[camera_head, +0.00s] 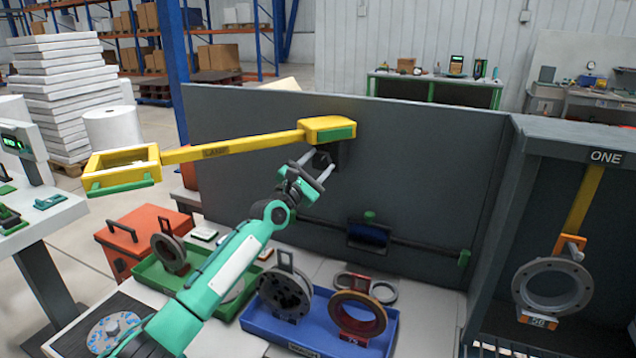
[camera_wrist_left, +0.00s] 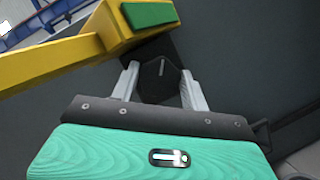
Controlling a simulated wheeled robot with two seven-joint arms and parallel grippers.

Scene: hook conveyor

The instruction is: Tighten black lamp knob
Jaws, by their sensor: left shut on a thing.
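The black lamp knob (camera_head: 343,149) sits under the yellow head (camera_head: 326,127) of the lamp arm, against the grey panel. In the left wrist view the knob (camera_wrist_left: 158,80) is a dark faceted block with a short light line on its face. My left gripper (camera_head: 318,165) reaches up to it from below, and in the wrist view its two pale fingers (camera_wrist_left: 160,90) are on either side of the knob, shut on it. The lamp's yellow arm (camera_head: 232,147) runs left to a square yellow frame (camera_head: 122,162). My right gripper is in neither view.
A blue tray (camera_head: 262,328) and a green tray (camera_head: 150,275) with ring-shaped parts lie below my left arm. A dark bar (camera_head: 415,246) with a blue-black block (camera_head: 367,236) crosses the grey panel (camera_head: 430,170). A grey ring (camera_head: 530,290) hangs at right under ONE.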

